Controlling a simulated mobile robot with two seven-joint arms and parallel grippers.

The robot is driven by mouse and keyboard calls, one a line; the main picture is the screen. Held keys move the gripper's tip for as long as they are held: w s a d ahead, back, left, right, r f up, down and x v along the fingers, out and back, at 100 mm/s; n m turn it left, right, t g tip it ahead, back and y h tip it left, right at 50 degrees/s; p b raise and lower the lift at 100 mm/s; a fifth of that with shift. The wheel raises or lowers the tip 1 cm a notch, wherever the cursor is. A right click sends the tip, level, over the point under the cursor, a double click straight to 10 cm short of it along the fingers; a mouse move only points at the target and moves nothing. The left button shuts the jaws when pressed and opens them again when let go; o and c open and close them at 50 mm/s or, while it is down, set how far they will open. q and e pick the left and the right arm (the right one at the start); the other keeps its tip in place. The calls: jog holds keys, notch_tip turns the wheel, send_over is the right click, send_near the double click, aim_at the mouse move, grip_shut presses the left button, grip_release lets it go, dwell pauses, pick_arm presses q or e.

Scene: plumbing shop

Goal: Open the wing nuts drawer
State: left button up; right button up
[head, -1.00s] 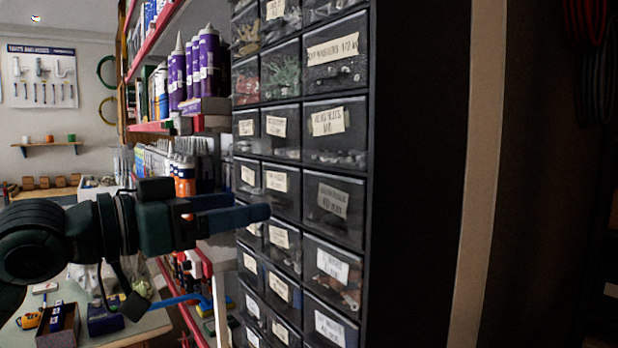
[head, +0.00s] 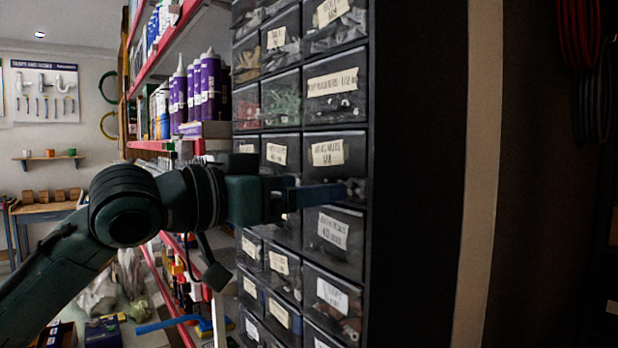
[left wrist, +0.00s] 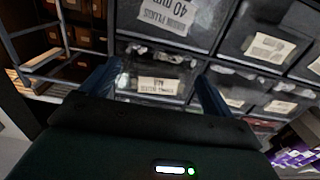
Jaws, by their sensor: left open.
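The wing nuts drawer (head: 340,151) is a clear-fronted drawer in the right column of the dark cabinet, with a cream label that seems to read "wing nuts M8". It looks flush with the drawers around it. My left gripper (head: 345,190) is open, its fingers reaching right to the lower part of this drawer front and hiding some of it. In the left wrist view the drawer's label (left wrist: 158,84) shows upside down between the two spread fingers (left wrist: 157,70). I cannot tell whether the fingers touch the front. My right gripper is not in view.
A drawer with a 40 mm label (head: 332,233) sits directly below, and a washers drawer (head: 336,84) above. Shelves with purple tubes (head: 207,88) stand left of the cabinet. A pale upright post (head: 482,180) stands to the right.

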pick_arm(q)
jog(key=shift+x, duration=0.9)
